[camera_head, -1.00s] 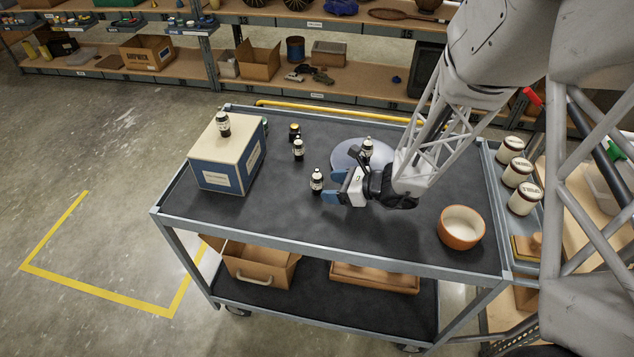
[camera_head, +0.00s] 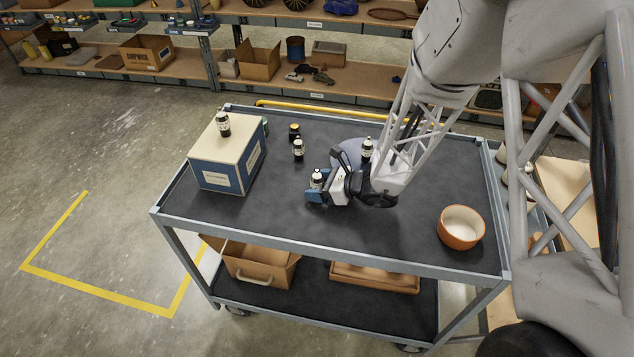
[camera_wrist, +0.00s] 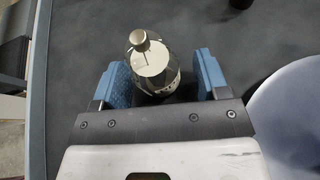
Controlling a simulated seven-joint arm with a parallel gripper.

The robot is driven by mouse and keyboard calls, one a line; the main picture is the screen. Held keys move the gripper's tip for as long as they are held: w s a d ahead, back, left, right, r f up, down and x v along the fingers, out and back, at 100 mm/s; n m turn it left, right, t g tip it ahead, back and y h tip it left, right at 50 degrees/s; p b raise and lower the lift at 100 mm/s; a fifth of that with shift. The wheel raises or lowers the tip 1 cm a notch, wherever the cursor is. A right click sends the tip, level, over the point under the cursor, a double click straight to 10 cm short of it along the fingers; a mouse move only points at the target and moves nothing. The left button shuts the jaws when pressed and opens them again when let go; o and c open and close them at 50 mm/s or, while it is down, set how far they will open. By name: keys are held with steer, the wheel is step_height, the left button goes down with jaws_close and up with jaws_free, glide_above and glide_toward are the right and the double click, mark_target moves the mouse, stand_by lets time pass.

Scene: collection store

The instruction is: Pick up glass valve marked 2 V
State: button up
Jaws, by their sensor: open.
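A dark glass valve with a pale top and pale label (camera_head: 317,179) stands on the cart's dark top; I cannot read its mark. My gripper (camera_head: 318,192) is at it, with blue fingers open. In the wrist view the valve (camera_wrist: 155,65) stands between the two fingers of my gripper (camera_wrist: 163,77), with a gap visible on each side.
The blue-and-cream box (camera_head: 215,175) stands at the cart's left. A terracotta bowl (camera_head: 461,228) stands at the right front. The pale disc (camera_head: 346,152) lies behind my gripper. The cart top (camera_head: 270,225) is clear in front. Shelves (camera_head: 175,70) stand behind.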

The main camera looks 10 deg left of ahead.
mark_target(321, 176)
steer(key=shift+c, duration=0.5)
steer(key=c, duration=0.9)
steer(key=shift+r, duration=0.2)
steer(key=shift+r, duration=0.8)
steer(key=shift+s+r, duration=0.1)
steer(key=shift+r, duration=0.8)
steer(key=s+d, duration=0.2)
steer(key=s, duration=0.2)
steer(key=s+d, duration=0.3)
steer(key=s, duration=0.2)
steer(key=s+d+r, duration=0.1)
steer(key=s+d, duration=0.1)
steer(key=s, duration=0.3)
steer(key=shift+d+r, duration=0.1)
steer(key=shift+d, duration=0.25)
steer(key=shift+w, duration=0.1)
